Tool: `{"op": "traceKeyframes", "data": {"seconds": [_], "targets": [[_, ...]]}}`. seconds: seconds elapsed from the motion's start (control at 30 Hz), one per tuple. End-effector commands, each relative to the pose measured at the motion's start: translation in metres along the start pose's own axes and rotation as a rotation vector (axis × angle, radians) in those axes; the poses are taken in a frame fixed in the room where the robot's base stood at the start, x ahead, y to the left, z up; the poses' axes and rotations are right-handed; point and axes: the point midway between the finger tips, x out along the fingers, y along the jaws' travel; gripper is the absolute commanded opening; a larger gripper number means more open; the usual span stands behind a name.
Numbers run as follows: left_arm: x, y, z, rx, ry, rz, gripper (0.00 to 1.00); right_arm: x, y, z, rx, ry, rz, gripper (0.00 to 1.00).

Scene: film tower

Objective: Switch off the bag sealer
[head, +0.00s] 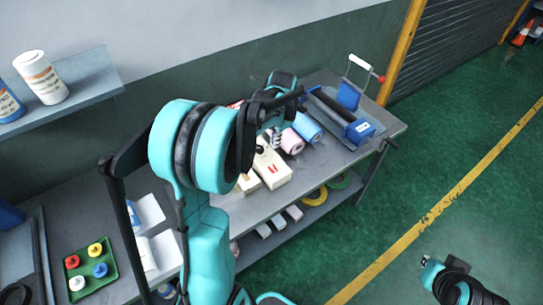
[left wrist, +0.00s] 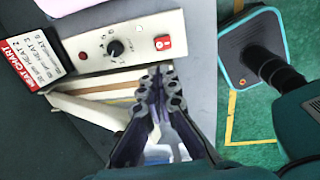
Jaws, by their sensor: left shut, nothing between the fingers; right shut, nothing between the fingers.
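The bag sealer (head: 275,180) is a cream box on the grey table, partly hidden behind my left arm in the head view. In the left wrist view its panel (left wrist: 138,32) carries a black knob (left wrist: 115,48) and a red switch (left wrist: 163,42) to the right of it. I cannot tell the switch's position. My left gripper (head: 270,138) is shut and empty over the sealer. In the left wrist view its fingertips (left wrist: 160,82) are just below the switch, apart from it in the picture. My right gripper (head: 430,262) is shut and empty over the floor at lower right.
Pink (head: 291,141) and blue (head: 307,127) rolls lie beside the sealer. A blue device (head: 358,130) with a long bar is at the table's right end. A green tray (head: 90,272) with coloured pieces is at left.

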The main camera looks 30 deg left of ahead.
Motion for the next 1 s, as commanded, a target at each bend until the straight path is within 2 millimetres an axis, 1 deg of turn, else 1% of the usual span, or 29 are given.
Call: {"op": "traceKeyframes", "data": {"seconds": [0.03, 0.1, 0.4, 0.53, 0.67, 1.0], "targets": [[0.000, -0.006, 0.000, 0.005, -0.001, 0.023, 0.00, 0.002, 0.000, 0.002, 0.000, 0.000, 0.000, 0.00], [-0.002, -0.008, 0.000, 0.003, -0.003, 0.043, 0.00, 0.003, 0.000, 0.002, 0.000, 0.000, 0.000, 0.00], [-0.002, -0.008, 0.000, 0.001, -0.003, 0.047, 0.00, 0.002, 0.000, 0.002, 0.000, 0.000, 0.000, 0.00], [0.005, -0.008, 0.000, 0.001, -0.003, 0.047, 0.00, 0.004, 0.000, 0.003, 0.000, 0.000, 0.000, 0.00], [0.025, -0.007, 0.000, 0.000, -0.003, 0.047, 0.00, 0.007, 0.000, 0.005, 0.000, 0.000, 0.000, 0.00], [0.098, -0.003, 0.001, 0.002, -0.003, 0.046, 0.00, 0.020, 0.000, 0.014, 0.000, 0.000, 0.000, 0.00]]}}
